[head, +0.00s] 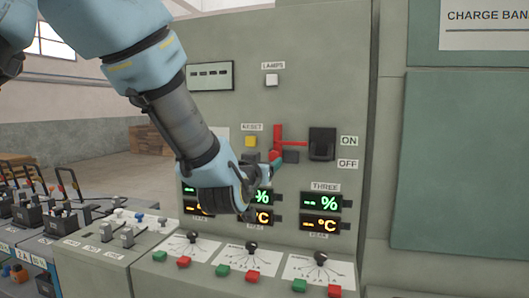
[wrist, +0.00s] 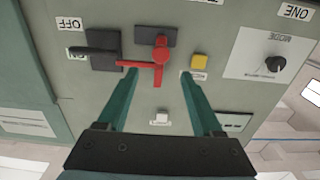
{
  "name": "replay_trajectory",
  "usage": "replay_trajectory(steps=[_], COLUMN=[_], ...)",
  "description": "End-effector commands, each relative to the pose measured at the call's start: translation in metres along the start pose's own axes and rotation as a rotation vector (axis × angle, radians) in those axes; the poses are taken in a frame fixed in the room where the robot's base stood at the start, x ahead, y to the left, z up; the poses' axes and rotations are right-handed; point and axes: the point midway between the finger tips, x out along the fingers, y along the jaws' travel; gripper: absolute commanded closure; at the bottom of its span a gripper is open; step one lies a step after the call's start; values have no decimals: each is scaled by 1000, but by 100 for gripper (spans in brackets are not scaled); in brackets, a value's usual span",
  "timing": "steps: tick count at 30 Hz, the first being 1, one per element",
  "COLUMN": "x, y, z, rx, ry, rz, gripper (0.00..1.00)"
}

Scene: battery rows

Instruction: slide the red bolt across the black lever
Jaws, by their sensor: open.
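The red bolt (head: 277,137) is on the grey panel, left of the black lever (head: 322,143). It has an upright part and a thin bar pointing at the lever. In the wrist view the picture is turned over: the red bolt (wrist: 158,68) lies in the middle and its bar ends close to the housing of the black lever (wrist: 104,60). I cannot tell whether they touch. My gripper (head: 272,165) is open just below the bolt in the head view. In the wrist view its fingertips (wrist: 160,74) appear on either side of the bolt's upright part; contact is unclear.
A yellow RESET button (head: 251,141) is left of the bolt; it also shows beside one finger in the wrist view (wrist: 200,62). A white LAMPS button (head: 271,80) is above. Displays (head: 321,202) and a sloped console with knobs and buttons (head: 251,264) lie below.

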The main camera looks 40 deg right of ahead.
Motion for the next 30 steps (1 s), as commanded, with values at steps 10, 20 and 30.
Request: replay_trajectory(steps=[10,20,30], x=[62,96,98], y=[-1,-2,-2], z=[-2,0,2], rx=[0,0,0], ry=[-4,-4,-4], rz=[-2,-2,-2], gripper=[33,33,37])
